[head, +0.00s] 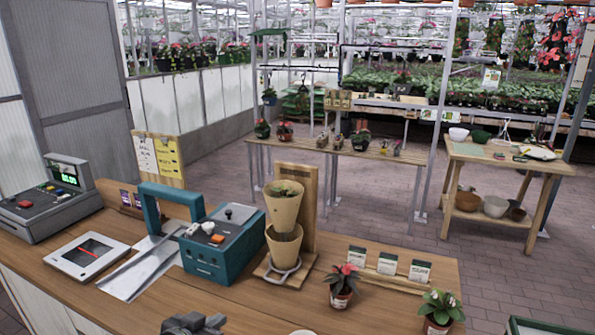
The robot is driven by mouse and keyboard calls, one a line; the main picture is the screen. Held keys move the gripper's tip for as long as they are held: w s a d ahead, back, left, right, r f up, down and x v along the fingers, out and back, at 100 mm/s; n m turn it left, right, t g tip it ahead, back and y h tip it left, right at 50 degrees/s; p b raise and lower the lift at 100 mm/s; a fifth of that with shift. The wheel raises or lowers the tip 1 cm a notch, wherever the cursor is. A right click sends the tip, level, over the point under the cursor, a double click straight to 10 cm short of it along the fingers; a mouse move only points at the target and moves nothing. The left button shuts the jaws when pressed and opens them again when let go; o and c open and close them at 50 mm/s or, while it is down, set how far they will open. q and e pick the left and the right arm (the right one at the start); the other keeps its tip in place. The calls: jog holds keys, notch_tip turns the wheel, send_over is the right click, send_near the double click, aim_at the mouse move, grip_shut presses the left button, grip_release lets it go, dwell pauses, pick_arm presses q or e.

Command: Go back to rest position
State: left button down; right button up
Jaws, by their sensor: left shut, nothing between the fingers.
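My left gripper (194,322) shows at the bottom edge, low over the front of the wooden counter (245,312). Only its dark grey upper end is in the picture; the rest is cut off by the frame. It is shut and holds nothing. It is apart from the teal machine (222,245) behind it. My right gripper does not show.
A green-rimmed crate (540,326) is at lower right. Tables stand beyond.

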pick_arm(q)
jog(key=s+a+f+n+g+y, duration=0.2)
jog(key=s+a+f+g, duration=0.15)
jog(key=s, duration=0.75)
jog(key=s+a+f+n+g+y, duration=0.15)
jog(key=s+a+f, duration=0.35)
jog(key=s, duration=0.5)
jog(key=s+a+f+n+g+y, duration=0.1)
jog(key=s+a+f+g+y, duration=0.3)
jog(key=s, duration=0.7)
notch_tip(320, 180, down, 27)
jog(key=a+h+b, duration=0.1)
jog(key=a, duration=0.1)
jog(key=s+d+f+g+b, duration=0.1)
jog(key=s+f, duration=1.4)
jog(key=shift+d+h, duration=0.2)
jog(key=shift+h, duration=0.15)
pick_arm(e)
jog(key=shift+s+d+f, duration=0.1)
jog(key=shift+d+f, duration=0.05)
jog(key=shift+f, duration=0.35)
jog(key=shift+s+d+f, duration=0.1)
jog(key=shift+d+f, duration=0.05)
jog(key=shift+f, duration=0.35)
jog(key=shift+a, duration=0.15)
